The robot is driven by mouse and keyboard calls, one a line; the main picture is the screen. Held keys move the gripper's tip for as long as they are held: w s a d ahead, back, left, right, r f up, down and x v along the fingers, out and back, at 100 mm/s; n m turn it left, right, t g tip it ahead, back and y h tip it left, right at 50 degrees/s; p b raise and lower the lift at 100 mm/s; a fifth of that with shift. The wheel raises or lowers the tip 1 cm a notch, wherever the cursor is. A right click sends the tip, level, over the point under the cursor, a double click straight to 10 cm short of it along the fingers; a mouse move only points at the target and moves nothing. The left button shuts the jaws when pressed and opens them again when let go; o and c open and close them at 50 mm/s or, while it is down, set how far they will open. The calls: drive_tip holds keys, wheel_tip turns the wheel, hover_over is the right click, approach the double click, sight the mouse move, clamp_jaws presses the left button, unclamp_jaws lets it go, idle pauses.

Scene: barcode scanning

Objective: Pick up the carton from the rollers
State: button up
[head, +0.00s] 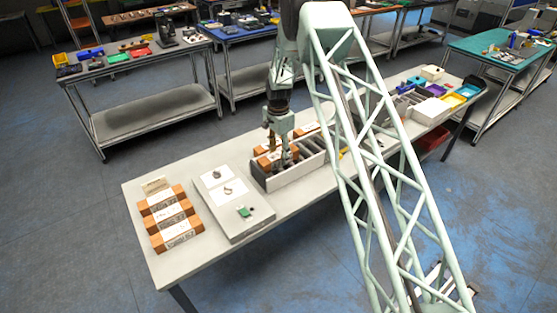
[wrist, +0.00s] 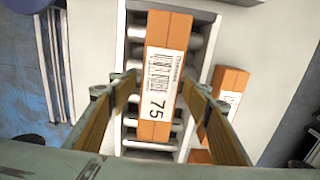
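The carton (wrist: 158,60) is orange-brown with a white label showing a barcode and "75". It lies on the white rollers (wrist: 135,50) in the wrist view. My gripper (wrist: 158,82) is open, its two fingers on either side of the carton, with the carton's near end between them. Contact with the carton is not clear. In the head view my gripper (head: 284,160) points down over the roller tray (head: 290,178), and partly hides the carton (head: 266,160).
Another labelled carton (wrist: 232,85) lies just right of the rollers in the wrist view. In the head view several cartons (head: 170,217) sit at the table's left end, beside a white board (head: 232,205). Coloured bins (head: 455,100) stand at the far right.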

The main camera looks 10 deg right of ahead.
sight(278, 155)
drive_tip(key=c, duration=1)
drive_tip(key=shift+r, duration=0.2)
drive_tip(key=shift+r, duration=1.45)
drive_tip(key=shift+s+r, duration=0.1)
drive_tip(key=shift+s, duration=0.1)
drive_tip(key=s+a+b, duration=0.1)
drive_tip(key=s, duration=0.4)
drive_tip(key=s+a+r+b, duration=0.1)
drive_tip(key=s, duration=0.4)
drive_tip(key=s+a+b, duration=0.2)
drive_tip(key=s, duration=0.3)
drive_tip(key=shift+r, duration=0.25)
